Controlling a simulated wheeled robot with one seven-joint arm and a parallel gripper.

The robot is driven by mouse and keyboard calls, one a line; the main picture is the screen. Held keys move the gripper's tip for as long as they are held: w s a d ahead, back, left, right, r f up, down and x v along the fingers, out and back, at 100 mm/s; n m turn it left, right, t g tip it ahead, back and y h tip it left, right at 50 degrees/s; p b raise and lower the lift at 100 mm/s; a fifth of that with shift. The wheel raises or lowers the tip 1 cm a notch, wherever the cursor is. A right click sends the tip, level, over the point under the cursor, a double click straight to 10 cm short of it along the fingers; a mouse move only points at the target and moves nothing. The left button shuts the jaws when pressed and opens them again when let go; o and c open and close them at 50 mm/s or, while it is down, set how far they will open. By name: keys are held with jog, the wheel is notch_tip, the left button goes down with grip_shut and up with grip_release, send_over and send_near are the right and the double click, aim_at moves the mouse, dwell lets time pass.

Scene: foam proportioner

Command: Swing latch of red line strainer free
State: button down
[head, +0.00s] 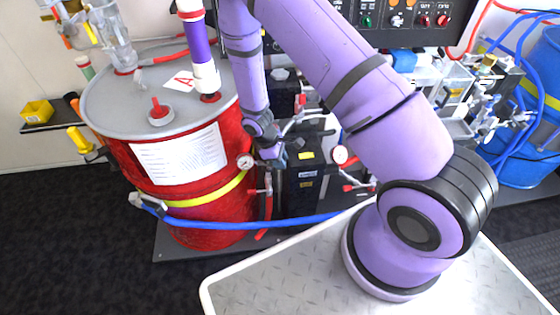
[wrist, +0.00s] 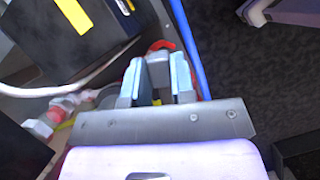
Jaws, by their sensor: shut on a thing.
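My gripper (wrist: 157,85) points down between its two pale blue-grey finger pads in the wrist view. It is shut on a small dark grey piece (wrist: 158,66), which looks like the latch of the red line strainer. Red parts show just behind and beside the fingers, but the strainer body is mostly hidden. In the head view my gripper (head: 273,157) is low between the red drum and a black cabinet; its fingertips are hard to make out. A red line (head: 268,207) runs down below it.
The red drum (head: 215,232) with a yellow band stands close on the left. The black cabinet (head: 301,190) stands right of my gripper. A blue hose (head: 250,223) crosses low in front, also beside the fingers in the wrist view (wrist: 187,40). Gauges and small valves crowd both sides.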

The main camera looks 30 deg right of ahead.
jog(key=shift+w, duration=0.1)
dwell(0.3)
jog(key=c, duration=1)
grip_release()
jog(key=shift+o, duration=0.2)
jog(key=shift+r, duration=0.1)
jog(key=v, duration=1)
jog(key=shift+r, duration=0.3)
jog(key=shift+a, duration=0.1)
